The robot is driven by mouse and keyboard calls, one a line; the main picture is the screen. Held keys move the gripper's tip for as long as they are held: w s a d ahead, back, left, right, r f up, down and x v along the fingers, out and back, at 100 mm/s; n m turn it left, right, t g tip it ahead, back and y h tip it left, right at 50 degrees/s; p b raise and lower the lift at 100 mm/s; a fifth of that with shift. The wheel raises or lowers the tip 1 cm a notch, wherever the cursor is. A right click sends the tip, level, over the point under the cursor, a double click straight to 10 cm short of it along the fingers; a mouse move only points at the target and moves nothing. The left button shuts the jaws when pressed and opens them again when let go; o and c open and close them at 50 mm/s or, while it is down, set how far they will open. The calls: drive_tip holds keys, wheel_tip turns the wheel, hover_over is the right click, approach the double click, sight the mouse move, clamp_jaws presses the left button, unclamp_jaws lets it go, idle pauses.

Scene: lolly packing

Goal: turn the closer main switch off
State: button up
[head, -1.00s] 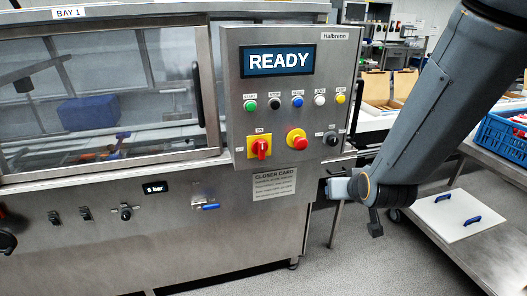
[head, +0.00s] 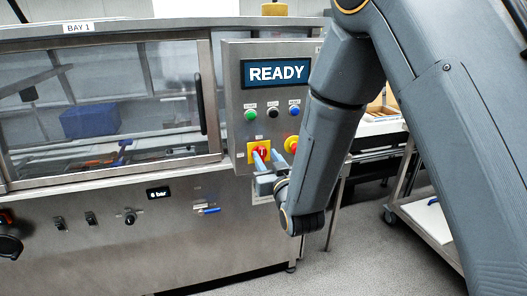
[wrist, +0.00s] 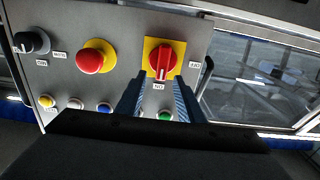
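The closer main switch is a red rotary handle (wrist: 163,58) on a yellow plate, beside a red mushroom button. In the wrist view the panel appears upside down; the handle stands vertical, its white mark towards the ON label, with OFF to the side. In the head view the red handle (head: 262,151) is partly covered by my fingers. My gripper (wrist: 158,92) is open and empty, its two blue-grey fingers spread to either side of the handle's line. The gripper (head: 269,160) is just in front of the panel; whether the fingertips touch the plate cannot be told.
The red mushroom button (wrist: 90,60) on a yellow base sits close beside the switch. A black selector knob (wrist: 32,42) and several coloured buttons share the panel. The screen (head: 276,74) reads READY. A blue-handled valve (head: 209,211) is below. A trolley (head: 428,222) stands at right.

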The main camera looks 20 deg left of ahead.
sight(262, 152)
drive_tip(key=shift+p+x, duration=0.35)
drive_tip(key=shift+x, duration=1.2)
drive_tip(key=shift+s, duration=0.1)
drive_tip(key=shift+c, duration=0.4)
clamp_jaws()
